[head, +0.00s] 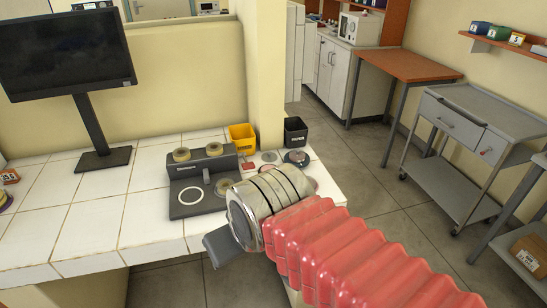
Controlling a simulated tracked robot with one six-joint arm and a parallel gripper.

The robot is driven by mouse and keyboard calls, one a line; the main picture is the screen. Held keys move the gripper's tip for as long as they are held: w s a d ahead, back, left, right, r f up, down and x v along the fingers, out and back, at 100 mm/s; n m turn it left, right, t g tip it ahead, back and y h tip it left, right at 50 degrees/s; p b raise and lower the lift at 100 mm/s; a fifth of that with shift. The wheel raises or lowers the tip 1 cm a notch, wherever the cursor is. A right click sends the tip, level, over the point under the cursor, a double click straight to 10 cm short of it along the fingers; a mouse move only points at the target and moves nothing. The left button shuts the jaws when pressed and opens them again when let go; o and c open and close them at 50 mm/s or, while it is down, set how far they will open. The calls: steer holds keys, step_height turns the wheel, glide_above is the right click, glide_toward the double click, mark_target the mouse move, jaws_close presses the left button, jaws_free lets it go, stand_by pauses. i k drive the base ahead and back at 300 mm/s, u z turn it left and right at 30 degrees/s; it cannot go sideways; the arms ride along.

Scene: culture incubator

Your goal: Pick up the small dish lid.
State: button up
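My arm, in a red ribbed sleeve, reaches in from the lower right over the tiled bench corner. A dark grey piece of my gripper (220,246) shows beyond the metal wrist, near the bench's front edge; its fingers cannot be made out, nor whether it is open or shut. I cannot pick out the small dish lid for certain. A dark grey device (197,193) on the bench bears small beige round pieces (182,155) and a white ring. Several small round items lie at the back right corner, among them a dark disc (296,157). My wrist hides part of the bench.
A yellow bin (242,137) and a black bin (295,132) stand at the bench's back right. A monitor (66,52) stands at the left. The tiles (95,205) between monitor and device are clear. A grey cart (470,125) stands across the floor at right.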

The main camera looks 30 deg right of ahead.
mark_target(269, 156)
steer(key=u, duration=0.1)
steer(key=i, duration=1)
steer(key=z, duration=0.1)
